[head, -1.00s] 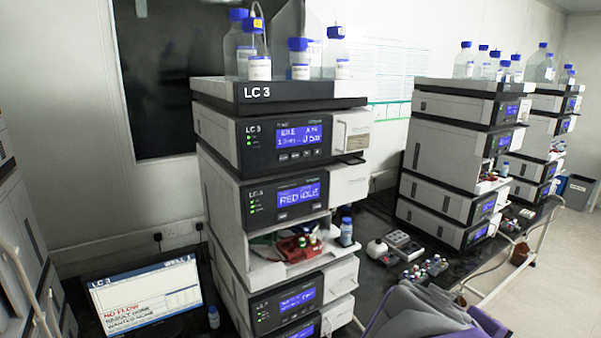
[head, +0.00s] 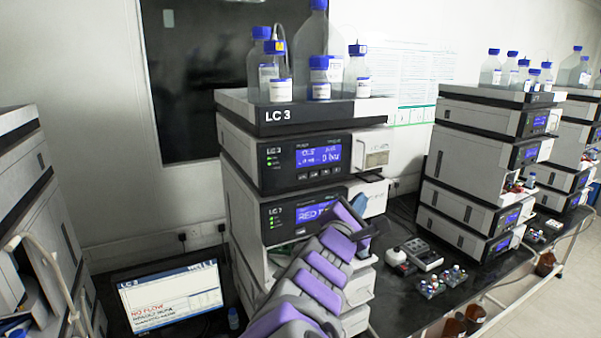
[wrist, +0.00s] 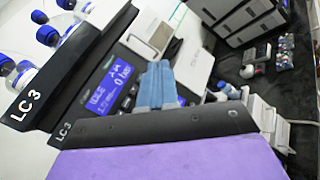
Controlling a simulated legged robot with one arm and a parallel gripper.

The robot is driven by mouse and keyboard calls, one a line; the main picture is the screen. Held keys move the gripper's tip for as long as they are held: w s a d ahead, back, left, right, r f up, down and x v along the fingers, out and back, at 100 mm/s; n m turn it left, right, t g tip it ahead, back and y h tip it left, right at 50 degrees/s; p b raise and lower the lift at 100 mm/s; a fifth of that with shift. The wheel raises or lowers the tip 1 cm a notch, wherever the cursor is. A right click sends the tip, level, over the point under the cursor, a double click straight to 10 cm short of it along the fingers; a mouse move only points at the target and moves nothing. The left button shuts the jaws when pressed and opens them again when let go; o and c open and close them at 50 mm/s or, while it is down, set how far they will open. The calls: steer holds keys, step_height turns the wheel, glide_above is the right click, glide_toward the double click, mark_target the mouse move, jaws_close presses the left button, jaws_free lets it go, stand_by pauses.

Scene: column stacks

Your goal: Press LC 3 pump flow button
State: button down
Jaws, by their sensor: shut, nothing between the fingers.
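The LC 3 stack (head: 282,118) stands in the middle of the head view. Its pump module (head: 287,163), just under the bottle tray, has a lit blue display (head: 318,156) and a row of small buttons (head: 314,174) below it. The display also shows in the wrist view (wrist: 110,85); its lettering is hard to read. My gripper (head: 358,204) is shut and empty, in front of the stack, lower and to the right of the buttons. Its blue fingers (wrist: 158,85) point toward the pump module's front, apparently apart from it. My arm hides part of the lower modules.
Blue-capped bottles (head: 319,78) stand on the stack's top tray. A monitor (head: 165,297) reading "NO FLOW" stands at lower left. Vial racks (head: 440,282) and a small grey device (head: 422,254) lie on the black bench to the right. More stacks (head: 480,165) stand beyond.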

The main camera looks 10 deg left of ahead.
mark_target(302, 177)
steer(key=w+a+n+t+y+p, duration=0.1)
steer(key=w+a+n+y+p, duration=0.2)
steer(key=w+a+p, duration=0.5)
steer(key=a, duration=0.3)
steer(key=shift+w+n, duration=0.2)
steer(key=shift+n, duration=0.1)
stand_by(0.6)
steer(key=shift+a, duration=0.1)
steer(key=shift+a, duration=0.4)
steer(key=shift+d, duration=0.4)
steer(key=shift+a, duration=0.25)
